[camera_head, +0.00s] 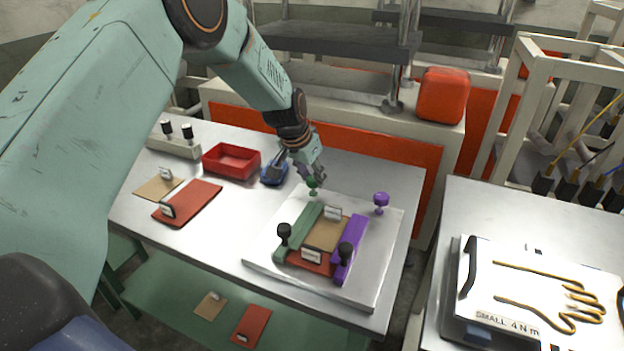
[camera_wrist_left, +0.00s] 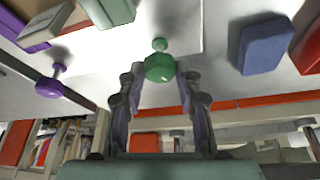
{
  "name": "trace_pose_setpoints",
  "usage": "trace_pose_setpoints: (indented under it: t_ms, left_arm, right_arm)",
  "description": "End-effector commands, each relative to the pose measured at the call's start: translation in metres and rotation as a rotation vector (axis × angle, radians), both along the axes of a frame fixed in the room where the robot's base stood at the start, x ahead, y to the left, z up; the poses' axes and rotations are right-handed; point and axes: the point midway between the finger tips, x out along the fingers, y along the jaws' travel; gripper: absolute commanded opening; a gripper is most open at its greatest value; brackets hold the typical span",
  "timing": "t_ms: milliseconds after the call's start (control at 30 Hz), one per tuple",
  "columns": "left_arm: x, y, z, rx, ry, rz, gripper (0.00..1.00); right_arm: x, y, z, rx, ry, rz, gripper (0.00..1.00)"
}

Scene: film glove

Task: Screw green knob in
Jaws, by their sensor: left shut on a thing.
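The green knob (camera_head: 312,184) is at the far left corner area of the pale plate (camera_head: 386,225). My left gripper (camera_head: 314,173) is above it, shut on it. In the left wrist view the green knob (camera_wrist_left: 159,68) sits between the fingertips, its small stem end pointing away from me toward the plate. I cannot tell whether the stem touches the plate. A green bar (camera_head: 299,232) lies on the plate, nearer than the knob. A purple bar (camera_head: 352,248) lies to its right, and a purple knob (camera_head: 381,199) stands at the right. My right gripper is out of view.
Two black knobs (camera_head: 284,231) stand at the bars' near ends, with brown and red pieces (camera_head: 326,234) between the bars. A blue block (camera_head: 274,174) and a red tray (camera_head: 231,161) are left of the gripper. A glove-outline box (camera_head: 540,295) is on the right table.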

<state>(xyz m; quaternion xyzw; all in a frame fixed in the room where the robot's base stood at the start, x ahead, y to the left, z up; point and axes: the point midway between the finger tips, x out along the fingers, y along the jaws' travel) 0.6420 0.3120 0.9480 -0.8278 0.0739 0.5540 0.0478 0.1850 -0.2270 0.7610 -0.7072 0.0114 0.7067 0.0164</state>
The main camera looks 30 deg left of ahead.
Motion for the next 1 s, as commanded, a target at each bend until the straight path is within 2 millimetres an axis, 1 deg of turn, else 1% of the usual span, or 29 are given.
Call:
trace_pose_setpoints:
  t_ms: [33, 100, 300, 400, 700, 1000]
  left_arm:
    - [0.005, 0.002, 0.001, 0.001, -0.018, -0.031, 0.03]
    - [0.005, 0.002, 0.000, 0.002, -0.017, -0.085, 0.03]
    - [0.005, 0.003, 0.001, 0.004, -0.018, -0.234, 0.03]
    - [0.005, 0.003, 0.001, 0.005, -0.017, -0.299, 0.03]
    - [0.005, 0.003, 0.003, 0.007, -0.016, -0.421, 0.03]
    - [0.005, 0.003, 0.004, 0.006, -0.015, -0.453, 0.03]
  right_arm:
    - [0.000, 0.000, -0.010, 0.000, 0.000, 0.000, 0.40]
    - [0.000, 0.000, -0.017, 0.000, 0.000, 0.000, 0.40]
    - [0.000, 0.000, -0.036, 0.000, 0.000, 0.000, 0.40]
    - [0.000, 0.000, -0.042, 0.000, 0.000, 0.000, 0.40]
    - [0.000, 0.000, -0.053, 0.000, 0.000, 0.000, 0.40]
    - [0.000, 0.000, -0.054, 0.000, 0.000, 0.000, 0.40]
